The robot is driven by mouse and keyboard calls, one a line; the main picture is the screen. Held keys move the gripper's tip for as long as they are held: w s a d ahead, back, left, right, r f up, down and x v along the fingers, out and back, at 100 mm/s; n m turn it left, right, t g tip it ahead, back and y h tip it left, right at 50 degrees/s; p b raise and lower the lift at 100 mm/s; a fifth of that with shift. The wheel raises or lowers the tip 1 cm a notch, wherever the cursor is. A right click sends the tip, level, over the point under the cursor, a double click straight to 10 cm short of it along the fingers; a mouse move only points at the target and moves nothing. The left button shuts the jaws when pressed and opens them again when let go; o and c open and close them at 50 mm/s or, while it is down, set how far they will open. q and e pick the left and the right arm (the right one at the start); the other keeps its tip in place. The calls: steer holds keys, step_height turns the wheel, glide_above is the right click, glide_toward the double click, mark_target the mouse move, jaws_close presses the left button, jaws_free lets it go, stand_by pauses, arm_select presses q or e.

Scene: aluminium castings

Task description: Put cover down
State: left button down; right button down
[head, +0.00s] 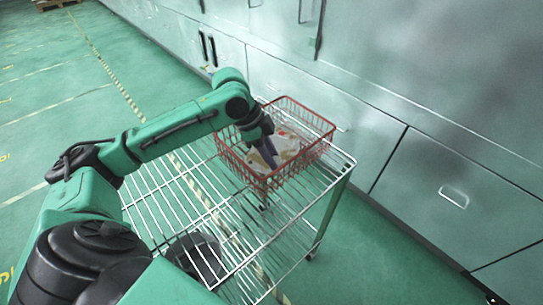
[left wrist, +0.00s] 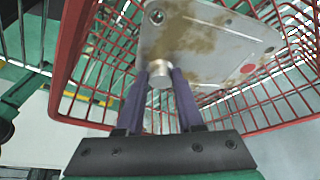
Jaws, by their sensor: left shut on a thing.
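The cover (head: 283,149) is a pale metal casting with brownish stains, and it is inside the red wire basket (head: 326,132). In the left wrist view the cover (left wrist: 215,42) shows corner holes, a red dot and a short round boss. My left gripper (left wrist: 160,84) is shut on that boss with its two purple fingers, and the basket's red rim (left wrist: 68,50) surrounds it. In the head view my left gripper (head: 267,152) reaches down into the basket. Whether the cover touches the basket floor cannot be told. My right gripper is not in view.
The basket stands on a wire-shelf trolley (head: 180,205) with bare shelf to its left and front. Grey-green cabinets (head: 440,180) with handles run close behind it. Green floor (head: 50,75) with yellow lines lies open at the left.

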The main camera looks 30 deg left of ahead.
arm_select(q)
steer(key=c, duration=0.5)
jaws_free()
steer(key=shift+c, duration=0.2)
steer(key=v, duration=1.2)
steer(key=shift+p, duration=0.35)
steer(key=shift+d, duration=0.1)
